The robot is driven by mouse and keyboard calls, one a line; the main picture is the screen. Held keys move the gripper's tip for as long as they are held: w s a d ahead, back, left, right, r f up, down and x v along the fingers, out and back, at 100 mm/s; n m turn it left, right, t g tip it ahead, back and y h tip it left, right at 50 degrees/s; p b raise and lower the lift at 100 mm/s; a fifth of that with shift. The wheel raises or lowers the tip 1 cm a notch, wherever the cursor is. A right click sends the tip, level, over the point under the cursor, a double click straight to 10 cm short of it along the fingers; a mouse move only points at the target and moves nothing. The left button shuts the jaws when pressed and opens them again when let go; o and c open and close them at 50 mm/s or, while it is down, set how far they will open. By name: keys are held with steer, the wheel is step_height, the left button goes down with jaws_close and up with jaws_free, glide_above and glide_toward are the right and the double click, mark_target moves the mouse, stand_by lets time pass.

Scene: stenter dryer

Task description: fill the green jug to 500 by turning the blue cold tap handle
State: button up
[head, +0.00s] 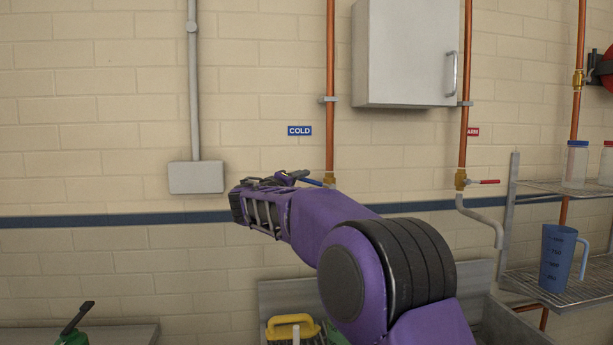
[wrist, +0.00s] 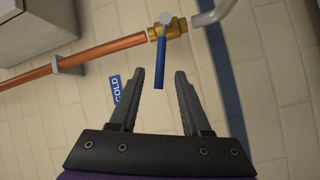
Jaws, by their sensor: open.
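The blue cold tap handle (wrist: 159,72) sticks out from a brass valve on a copper pipe. In the wrist view its free end reaches between the tips of my gripper (wrist: 160,78), which is open, with a gap on both sides. In the head view the handle (head: 313,181) shows just past my gripper (head: 296,177), to the left of the brass valve. A green patch (head: 336,336) shows low behind my arm; I cannot tell whether it is the green jug. My arm hides the cold spout in the head view.
A red-handled tap (head: 484,181) is to the right. A blue jug (head: 558,258) stands on a wire shelf (head: 570,289). A yellow-handled thing (head: 290,327) is low under my arm. A green thing with a black lever (head: 72,330) is bottom left. A grey cabinet (head: 405,55) hangs above.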

mark_target(305, 181)
steer(key=shift+p+x, duration=0.45)
steer(key=shift+x, duration=1.6)
steer(key=shift+c, duration=0.3)
jaws_close()
